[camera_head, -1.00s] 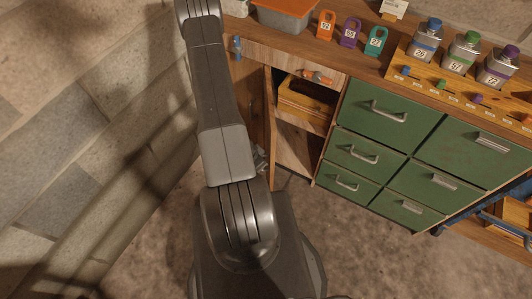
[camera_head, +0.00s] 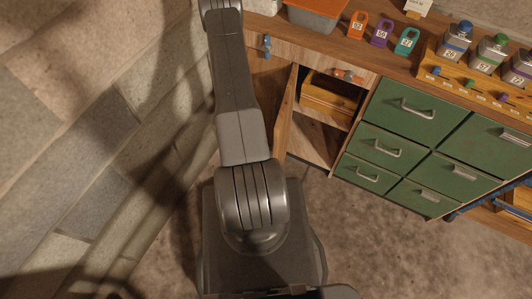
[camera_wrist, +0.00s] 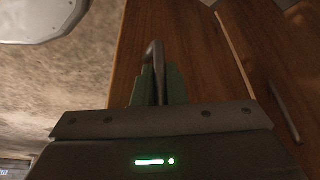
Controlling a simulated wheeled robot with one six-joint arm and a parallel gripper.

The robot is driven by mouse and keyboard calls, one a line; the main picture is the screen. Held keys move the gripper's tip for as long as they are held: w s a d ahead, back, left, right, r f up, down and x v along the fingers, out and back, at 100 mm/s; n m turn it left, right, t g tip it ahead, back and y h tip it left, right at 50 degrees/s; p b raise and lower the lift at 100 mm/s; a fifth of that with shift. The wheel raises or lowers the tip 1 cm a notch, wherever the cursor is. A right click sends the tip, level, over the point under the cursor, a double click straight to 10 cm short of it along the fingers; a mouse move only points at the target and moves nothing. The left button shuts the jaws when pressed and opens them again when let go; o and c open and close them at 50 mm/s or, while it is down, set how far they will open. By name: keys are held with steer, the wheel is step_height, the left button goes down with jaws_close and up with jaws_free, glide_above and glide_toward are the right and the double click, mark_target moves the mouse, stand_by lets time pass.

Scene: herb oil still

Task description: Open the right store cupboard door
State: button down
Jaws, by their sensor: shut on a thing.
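The right store cupboard door (camera_head: 286,118) is wooden and stands swung open, seen nearly edge-on in the head view. In the wrist view its brown face (camera_wrist: 200,55) fills the middle. A metal bar handle (camera_wrist: 153,52) runs up from between the green fingers of my gripper (camera_wrist: 155,86), which is shut on it. In the head view my gripper is hidden behind my own arm. A second wooden door panel with a metal handle (camera_wrist: 283,110) shows at the right of the wrist view. The left cupboard front (camera_head: 264,85) is partly covered by my arm in the head view.
The open cupboard holds a yellowish wooden crate (camera_head: 328,97) on its upper shelf. Green drawers (camera_head: 410,108) stand to the right. Tags and bottles line the worktop (camera_head: 375,60). A stone wall (camera_head: 90,130) rises at the left. The floor (camera_head: 385,250) in front of the drawers is clear.

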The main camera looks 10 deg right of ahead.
steer(key=c, duration=1.5)
jaws_free()
steer(key=p+v, duration=0.2)
steer(key=v, duration=1.1)
steer(key=shift+a+r, duration=0.1)
steer(key=shift+r, duration=0.25)
steer(key=shift+f, duration=0.1)
steer(key=b+x, duration=0.2)
steer(key=x, duration=1.1)
steer(key=shift+f, duration=0.25)
